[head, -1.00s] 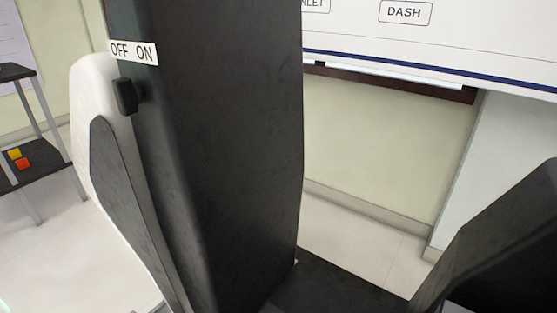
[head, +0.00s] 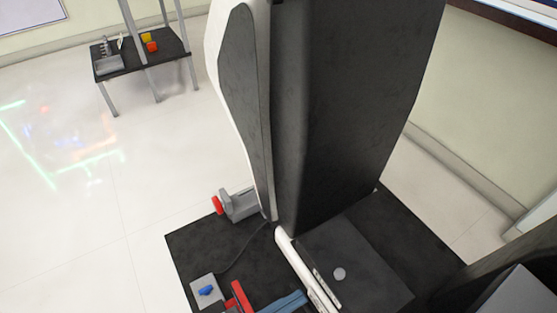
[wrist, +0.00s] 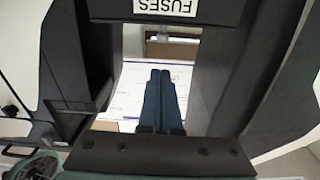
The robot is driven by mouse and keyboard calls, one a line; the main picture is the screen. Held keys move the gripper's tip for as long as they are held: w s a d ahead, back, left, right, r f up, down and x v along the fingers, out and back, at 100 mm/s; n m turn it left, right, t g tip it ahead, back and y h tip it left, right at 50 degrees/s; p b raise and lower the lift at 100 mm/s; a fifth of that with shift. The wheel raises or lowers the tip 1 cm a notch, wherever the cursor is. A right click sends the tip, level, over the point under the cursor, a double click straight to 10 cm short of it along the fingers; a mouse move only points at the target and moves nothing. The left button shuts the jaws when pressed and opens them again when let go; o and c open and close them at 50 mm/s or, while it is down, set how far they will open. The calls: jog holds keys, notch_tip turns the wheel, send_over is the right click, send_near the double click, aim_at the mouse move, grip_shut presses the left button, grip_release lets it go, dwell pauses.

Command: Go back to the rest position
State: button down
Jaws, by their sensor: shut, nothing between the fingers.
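In the wrist view my gripper (wrist: 160,76) points away from the camera with its two blue fingers pressed together and nothing between them. The fingers show against a white printed surface (wrist: 125,98) seen through an opening in dark framework. A white label reading FUSES (wrist: 165,7) sits on a dark part above the fingers. There a tall dark panel (head: 345,110) with a white-edged side stands on a black base (head: 200,240).
Dark uprights flank the fingers closely, such as the right one (wrist: 220,70). On the base are a grey box with a blue part (head: 207,290) and a grey-and-red fitting (head: 238,205). A black shelf (head: 170,65) with small blocks stands at the back left. The left floor is open.

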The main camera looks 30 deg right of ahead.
jog(key=w+a+r+n+t+y, duration=0.1)
jog(key=w+r+n+t+y, duration=0.25)
jog(key=w, duration=0.45)
jog(key=w+r+n+t+y, duration=0.25)
jog(key=w+r+y, duration=0.2)
jog(key=w, duration=0.45)
jog(key=w+a+r+n+t+y, duration=0.2)
jog(key=w+r+t, duration=0.15)
jog(key=r, duration=0.55)
jog(key=w+a+r+n+t+y, duration=0.1)
jog(key=w+a+r+n+t, duration=0.2)
jog(key=r, duration=0.6)
jog(key=s+a+r+n+t+y, duration=0.15)
jog(key=r+t, duration=0.25)
jog(key=r, duration=0.5)
jog(key=s+a+r+n+t+y, duration=0.15)
jog(key=r+t, duration=0.25)
jog(key=r, duration=0.5)
jog(key=s+a+r+n+t+y+p, duration=0.15)
jog(key=s+r+n+t+y, duration=0.35)
jog(key=s+r, duration=0.85)
notch_tip(320, 180, up, 34)
jog(key=w+m+p, duration=0.1)
jog(key=w+p, duration=0.1)
jog(key=p, duration=3.1)
jog(key=shift+a+r+t+h+p, duration=0.2)
jog(key=shift+a+t+h+p, duration=0.1)
jog(key=shift+a+t, duration=0.05)
jog(key=shift+w, duration=0.1)
